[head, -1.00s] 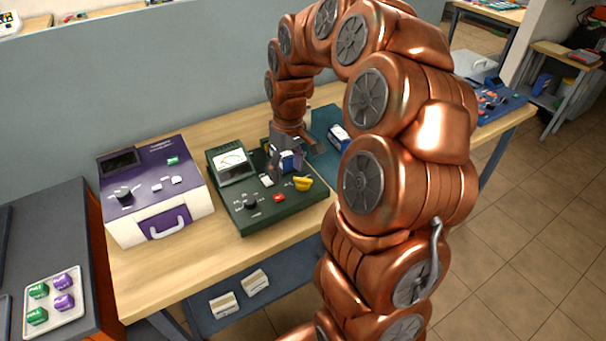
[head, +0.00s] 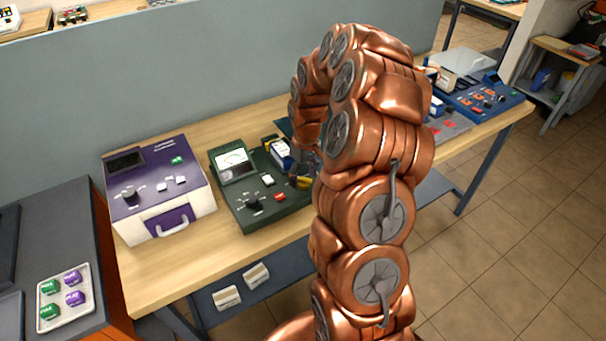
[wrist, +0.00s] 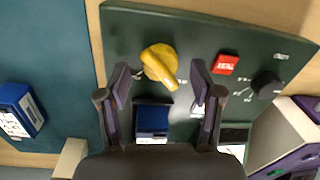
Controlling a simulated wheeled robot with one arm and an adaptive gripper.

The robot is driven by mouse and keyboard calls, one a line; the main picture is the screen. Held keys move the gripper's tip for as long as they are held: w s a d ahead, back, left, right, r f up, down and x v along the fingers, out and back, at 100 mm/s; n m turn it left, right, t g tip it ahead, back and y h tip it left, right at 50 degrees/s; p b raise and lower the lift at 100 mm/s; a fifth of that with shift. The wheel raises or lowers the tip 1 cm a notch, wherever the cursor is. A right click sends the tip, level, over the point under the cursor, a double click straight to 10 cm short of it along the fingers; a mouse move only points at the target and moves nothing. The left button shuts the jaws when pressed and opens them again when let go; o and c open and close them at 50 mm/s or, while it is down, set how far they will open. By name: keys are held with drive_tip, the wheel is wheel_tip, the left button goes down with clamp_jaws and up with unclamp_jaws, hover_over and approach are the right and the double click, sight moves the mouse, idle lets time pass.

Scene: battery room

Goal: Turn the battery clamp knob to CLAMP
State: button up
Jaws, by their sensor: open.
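The yellow clamp knob (wrist: 160,64) sits on the dark green tester panel (wrist: 195,25). In the wrist view its narrow end points to the lower right; the marks beside it are too small to read. In the head view the knob (head: 304,183) is partly hidden by my arm. My gripper (wrist: 160,76) is open and empty, its fingers on either side of the knob's lower part in the picture; I cannot tell whether they touch it. A blue and white battery (wrist: 152,119) sits in the tester beside the knob, also seen in the head view (head: 280,154).
The tester also carries a red button (wrist: 225,64), a black knob (wrist: 266,84) and a meter (head: 234,162). A purple and white unit (head: 160,188) stands to its left. Another blue battery (wrist: 22,110) lies on a teal mat (wrist: 45,50).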

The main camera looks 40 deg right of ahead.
drive_tip(key=shift+f, duration=0.5)
drive_tip(key=shift+c, duration=0.2)
drive_tip(key=c, duration=1.1)
